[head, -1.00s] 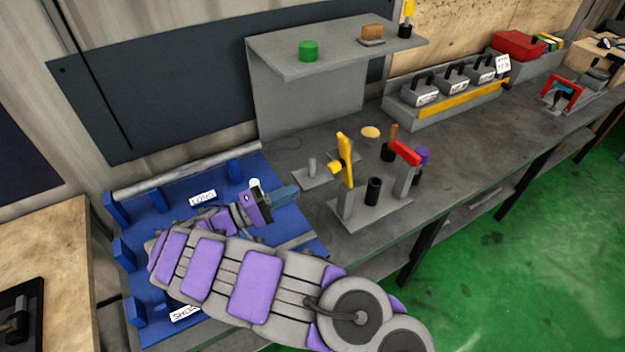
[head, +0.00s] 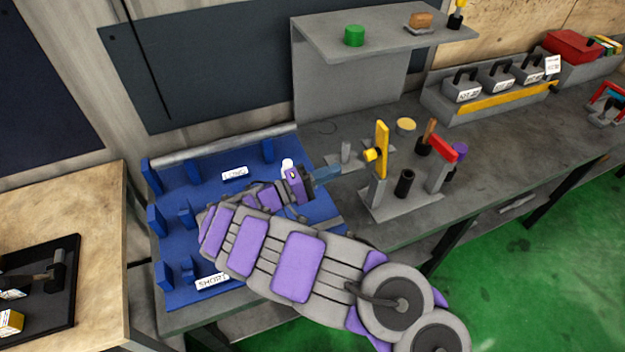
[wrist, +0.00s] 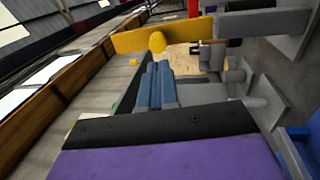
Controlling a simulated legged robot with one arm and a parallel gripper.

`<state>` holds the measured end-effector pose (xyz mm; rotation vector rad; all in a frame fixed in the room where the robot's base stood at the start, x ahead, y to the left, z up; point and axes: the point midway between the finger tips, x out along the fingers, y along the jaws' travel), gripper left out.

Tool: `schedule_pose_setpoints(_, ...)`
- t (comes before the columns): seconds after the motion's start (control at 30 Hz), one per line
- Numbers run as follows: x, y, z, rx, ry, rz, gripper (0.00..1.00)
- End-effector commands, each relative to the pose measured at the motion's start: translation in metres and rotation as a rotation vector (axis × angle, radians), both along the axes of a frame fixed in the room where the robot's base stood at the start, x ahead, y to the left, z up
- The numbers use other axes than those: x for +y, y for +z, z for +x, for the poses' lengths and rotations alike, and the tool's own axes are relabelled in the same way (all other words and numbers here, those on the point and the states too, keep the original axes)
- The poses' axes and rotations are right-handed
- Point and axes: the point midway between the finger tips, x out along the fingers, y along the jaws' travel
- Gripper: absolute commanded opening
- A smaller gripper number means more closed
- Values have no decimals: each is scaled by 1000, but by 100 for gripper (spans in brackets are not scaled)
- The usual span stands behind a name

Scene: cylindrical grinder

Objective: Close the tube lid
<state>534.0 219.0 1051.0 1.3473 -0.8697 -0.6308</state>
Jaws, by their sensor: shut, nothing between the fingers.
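My gripper (head: 328,174) has blue fingers, pressed together and empty, pointing right over the right edge of the blue rack. In the wrist view the fingers (wrist: 157,88) point towards a yellow bar (wrist: 160,38) with a round knob. A dark open-topped cylinder (head: 404,184) stands on that plate beside a red-topped post (head: 441,160). I cannot tell which part is the tube lid. The fingertips look apart from the yellow bar.
The blue rack (head: 185,255) with a grey pipe (head: 225,147) lies under my arm. A grey stand with a peg (head: 345,153) sits close beyond the fingertips. A raised shelf (head: 390,48) holds a green cylinder (head: 354,36).

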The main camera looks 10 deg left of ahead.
Motion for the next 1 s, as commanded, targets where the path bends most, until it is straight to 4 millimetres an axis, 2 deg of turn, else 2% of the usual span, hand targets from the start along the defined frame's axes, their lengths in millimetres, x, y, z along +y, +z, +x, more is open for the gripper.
schedule_pose_setpoints(0.1,-23,4,12,-1,-5,-4,0)
schedule_pose_setpoints(0.3,-44,9,27,-3,-4,-1,0)
schedule_pose_setpoints(0.5,-50,10,34,0,0,-2,0)
schedule_pose_setpoints(1.0,-54,13,35,9,0,15,0)
